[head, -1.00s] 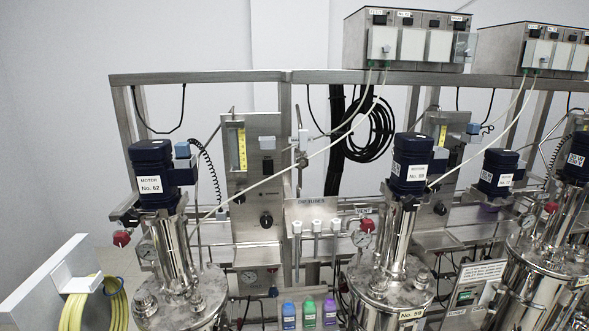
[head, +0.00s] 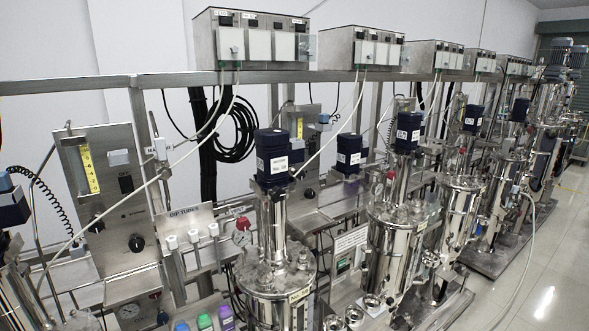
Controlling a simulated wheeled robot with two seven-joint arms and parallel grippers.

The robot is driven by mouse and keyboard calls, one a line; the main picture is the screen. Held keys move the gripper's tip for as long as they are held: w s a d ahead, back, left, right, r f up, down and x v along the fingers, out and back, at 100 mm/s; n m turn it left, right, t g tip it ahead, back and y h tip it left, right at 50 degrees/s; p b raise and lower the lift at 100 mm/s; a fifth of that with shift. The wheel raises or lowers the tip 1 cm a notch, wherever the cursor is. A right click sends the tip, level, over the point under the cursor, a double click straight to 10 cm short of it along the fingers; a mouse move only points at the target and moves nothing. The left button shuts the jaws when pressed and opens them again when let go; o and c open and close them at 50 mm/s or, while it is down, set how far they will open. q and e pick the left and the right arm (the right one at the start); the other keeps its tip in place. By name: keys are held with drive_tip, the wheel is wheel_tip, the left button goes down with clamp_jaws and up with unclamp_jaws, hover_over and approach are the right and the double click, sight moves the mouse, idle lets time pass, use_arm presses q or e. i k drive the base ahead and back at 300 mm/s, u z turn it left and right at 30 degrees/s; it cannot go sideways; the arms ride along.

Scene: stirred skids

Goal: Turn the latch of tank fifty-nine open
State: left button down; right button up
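The tank marked No. 59 (head: 272,282) is the steel vessel at the lower middle of the head view. Its small label (head: 299,295) is on the front right of the rim, and its number reads clearly only in the earlier frame. A dark blue motor (head: 272,150) with a white label stands upright on a steel column above the lid. Small fittings sit around the lid, but I cannot tell which of them is the latch or how it is turned. Neither of my grippers is in view.
A pressure gauge with a red knob (head: 243,224) is left of the tank's column. Dip tubes hang from a rack (head: 190,222), with several coloured bottles (head: 205,321) below. More tanks (head: 395,250) recede to the right. The floor (head: 545,240) at the far right is clear.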

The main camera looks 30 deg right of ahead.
sight(277, 194)
drive_tip(key=u, duration=2.2)
drive_tip(key=k, duration=1.95)
drive_tip(key=z, duration=2.5)
drive_tip(key=i, duration=0.5)
drive_tip(key=z, duration=0.05)
